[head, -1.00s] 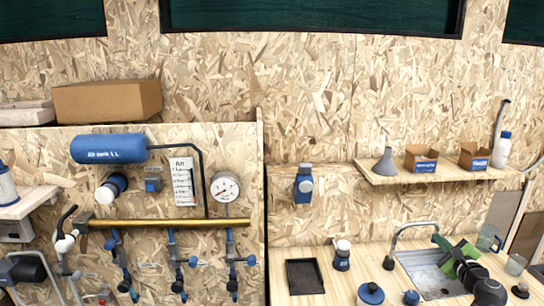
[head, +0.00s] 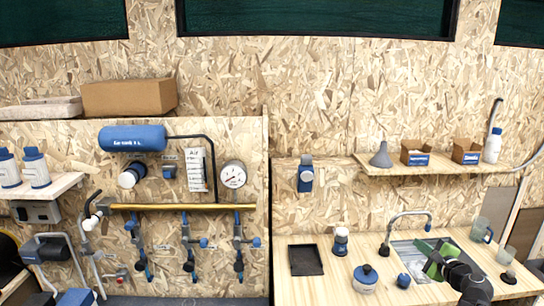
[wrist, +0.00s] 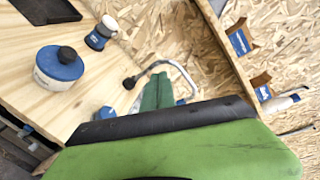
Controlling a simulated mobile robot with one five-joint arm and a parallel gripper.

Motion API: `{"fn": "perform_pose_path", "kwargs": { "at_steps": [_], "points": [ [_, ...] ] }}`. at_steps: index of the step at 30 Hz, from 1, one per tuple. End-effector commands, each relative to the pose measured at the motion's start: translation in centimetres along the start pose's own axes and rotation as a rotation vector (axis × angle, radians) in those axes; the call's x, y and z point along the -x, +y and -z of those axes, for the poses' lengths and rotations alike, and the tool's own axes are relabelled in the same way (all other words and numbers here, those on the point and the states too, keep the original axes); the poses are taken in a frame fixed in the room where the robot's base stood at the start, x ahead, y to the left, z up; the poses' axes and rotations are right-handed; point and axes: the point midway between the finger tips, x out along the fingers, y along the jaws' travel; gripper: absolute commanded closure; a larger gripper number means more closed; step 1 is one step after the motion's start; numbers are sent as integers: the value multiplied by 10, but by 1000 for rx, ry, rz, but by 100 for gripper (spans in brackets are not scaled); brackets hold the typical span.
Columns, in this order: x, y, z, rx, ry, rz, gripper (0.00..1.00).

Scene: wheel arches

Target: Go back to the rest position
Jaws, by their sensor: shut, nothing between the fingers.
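My gripper (head: 436,262) is green and black and shows at the lower right in the head view, over the sink (head: 408,249) in the wooden counter. In the wrist view its green fingers (wrist: 158,92) are together with nothing between them. My gripper hides part of the sink.
A shelf (head: 430,170) above carries a funnel, boxes and a bottle. Brass pipework (head: 180,207) is at left.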

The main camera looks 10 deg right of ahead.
Motion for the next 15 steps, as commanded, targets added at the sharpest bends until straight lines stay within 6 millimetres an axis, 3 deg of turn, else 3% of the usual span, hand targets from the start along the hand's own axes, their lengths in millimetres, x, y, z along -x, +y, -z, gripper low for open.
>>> {"fn": "perform_pose_path", "kwargs": {
  "at_steps": [8,11,15],
  "points": [
    [-38,81,-82,295,-136,-248,100],
    [-49,132,-127,479,-228,-393,100],
    [-46,225,-197,842,-417,-659,100]
  ]
}}
